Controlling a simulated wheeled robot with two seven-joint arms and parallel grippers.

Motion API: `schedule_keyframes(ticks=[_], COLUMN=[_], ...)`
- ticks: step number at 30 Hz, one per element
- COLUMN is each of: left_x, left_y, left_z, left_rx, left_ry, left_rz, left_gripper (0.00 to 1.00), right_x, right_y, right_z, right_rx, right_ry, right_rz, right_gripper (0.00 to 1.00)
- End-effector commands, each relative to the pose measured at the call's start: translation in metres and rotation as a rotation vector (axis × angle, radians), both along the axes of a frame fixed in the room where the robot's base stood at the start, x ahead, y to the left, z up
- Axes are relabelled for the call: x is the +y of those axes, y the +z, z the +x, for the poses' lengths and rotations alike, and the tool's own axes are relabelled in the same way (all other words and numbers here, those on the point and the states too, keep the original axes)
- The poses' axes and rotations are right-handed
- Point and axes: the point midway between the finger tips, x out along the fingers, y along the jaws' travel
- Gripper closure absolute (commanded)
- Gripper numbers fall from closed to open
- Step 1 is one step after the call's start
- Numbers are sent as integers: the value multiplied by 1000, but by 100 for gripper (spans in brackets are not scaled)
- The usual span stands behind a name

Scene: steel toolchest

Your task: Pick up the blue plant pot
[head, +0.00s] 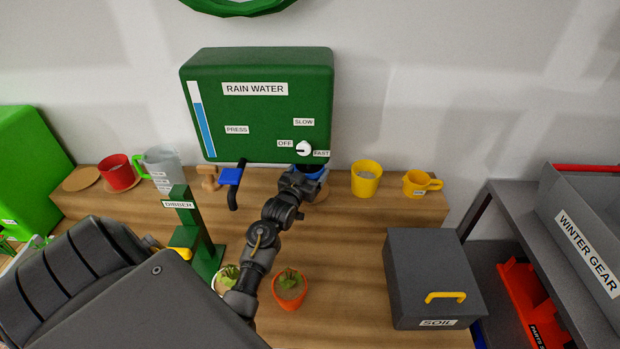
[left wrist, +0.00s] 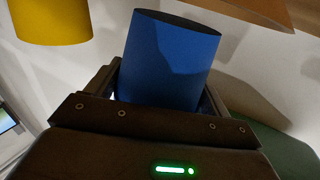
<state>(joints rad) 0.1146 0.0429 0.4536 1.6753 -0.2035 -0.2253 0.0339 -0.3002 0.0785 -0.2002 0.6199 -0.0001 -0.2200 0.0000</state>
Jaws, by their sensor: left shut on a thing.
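The blue plant pot (head: 309,171) is at the back of the wooden worktop, just below the rain water box, mostly hidden behind my left gripper (head: 303,184). In the left wrist view the blue pot (left wrist: 167,62) stands between the two fingers, slightly tilted in the picture. My left gripper (left wrist: 160,95) is shut on it. I cannot tell whether the pot touches the wood beneath it. My right gripper is not in view.
The green rain water box (head: 262,118) hangs above the pot. Yellow pot (head: 366,180) and yellow mug (head: 418,184) stand to the right. The green dibber stand (head: 190,225), an orange plant pot (head: 289,291) and the grey soil box (head: 430,275) are nearer.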

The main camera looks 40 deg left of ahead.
Motion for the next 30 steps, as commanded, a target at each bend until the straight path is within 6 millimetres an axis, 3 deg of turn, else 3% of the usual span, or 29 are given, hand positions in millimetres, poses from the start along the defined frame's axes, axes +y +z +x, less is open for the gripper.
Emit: schedule_keyframes(ticks=[2,8,21,30], left_x=[0,-8,-36,-44], left_y=[12,9,9,12], left_z=[0,-32,-136,-169], left_rx=[-10,-5,-5,-6], left_ry=[0,1,0,0], left_rz=[5,3,3,2], left_gripper=[69,69,69,69], right_x=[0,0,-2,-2], right_y=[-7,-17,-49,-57], right_z=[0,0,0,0], right_rx=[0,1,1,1], right_ry=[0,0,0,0], right_rz=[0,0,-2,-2], right_gripper=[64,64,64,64])
